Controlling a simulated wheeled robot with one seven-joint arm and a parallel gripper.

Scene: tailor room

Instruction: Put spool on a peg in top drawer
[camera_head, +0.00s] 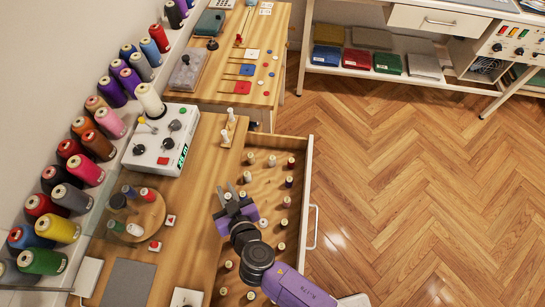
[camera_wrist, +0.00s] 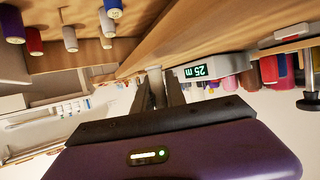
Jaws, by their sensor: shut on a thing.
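My gripper (camera_head: 231,191) is over the left part of the open top drawer (camera_head: 308,165), near the table's edge. In the wrist view its two fingers (camera_wrist: 160,92) are closed on a pale spool (camera_wrist: 154,74) at their tips. Most of the held spool is hidden by the fingers. The drawer holds several small spools standing apart in rows, among them a white one (camera_head: 250,158), a red-brown one (camera_head: 291,161) and a dark blue one (camera_head: 288,181). Bare pegs are too small to tell from pale spools. My gripper and arm cover part of the drawer's middle.
The drawer's handle (camera_head: 314,227) faces the open floor (camera_head: 400,190) on the right. On the table stand a white control box (camera_head: 150,150), a round wooden stand (camera_head: 145,218) and a small rack with white spools (camera_head: 229,128). Large thread cones line the left shelf.

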